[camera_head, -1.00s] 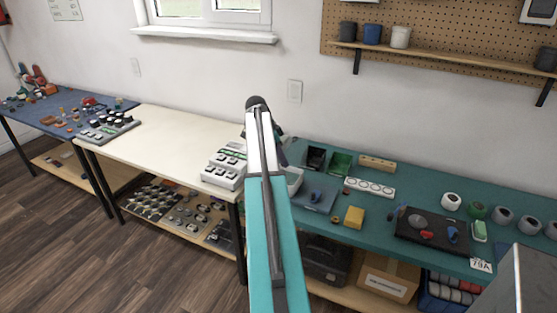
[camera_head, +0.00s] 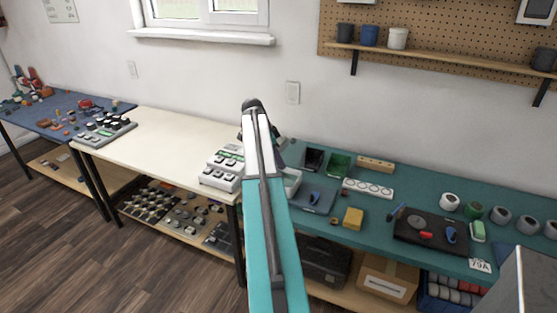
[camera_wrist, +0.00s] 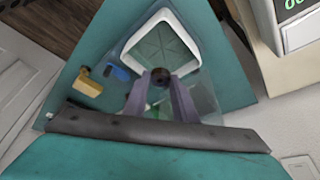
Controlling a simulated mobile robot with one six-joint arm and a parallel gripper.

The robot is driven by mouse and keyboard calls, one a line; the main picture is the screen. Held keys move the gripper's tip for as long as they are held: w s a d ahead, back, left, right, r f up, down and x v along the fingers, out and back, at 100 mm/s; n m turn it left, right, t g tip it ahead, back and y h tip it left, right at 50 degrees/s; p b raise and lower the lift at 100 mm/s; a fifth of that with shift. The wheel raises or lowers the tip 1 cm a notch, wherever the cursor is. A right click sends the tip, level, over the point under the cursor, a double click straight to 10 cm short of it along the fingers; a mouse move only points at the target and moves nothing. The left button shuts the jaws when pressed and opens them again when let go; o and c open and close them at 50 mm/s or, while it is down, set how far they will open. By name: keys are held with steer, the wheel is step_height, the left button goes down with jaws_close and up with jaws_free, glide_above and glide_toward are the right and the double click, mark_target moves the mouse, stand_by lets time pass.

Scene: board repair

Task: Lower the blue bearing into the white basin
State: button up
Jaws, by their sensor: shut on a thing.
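The white basin (camera_wrist: 178,42) is a square open tub with a pale rim and a greenish inside, in the upper middle of the wrist view. In the head view its edge (camera_head: 293,182) shows beside my arm, on the teal bench. My gripper (camera_wrist: 160,76) is shut on a small round dark thing (camera_wrist: 160,81), seen over the basin's near part. Its blue colour does not show clearly, and its height above the basin is hard to judge. In the head view my arm hides the gripper.
A blue piece (camera_head: 314,198) lies on a grey-blue mat beside the basin, with a yellow block (camera_head: 353,218) near it. A white device (camera_head: 222,170) stands on the cream table at left. Black and green bins (camera_head: 338,166) stand behind. A black board (camera_head: 408,236) lies right.

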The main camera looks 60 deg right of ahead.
steer(key=shift+f+b, duration=1.1)
steer(key=shift+f, duration=1.45)
steer(key=shift+f+b, duration=1.1)
steer(key=shift+f, duration=1.35)
stand_by(2.5)
steer(key=o, duration=1.1)
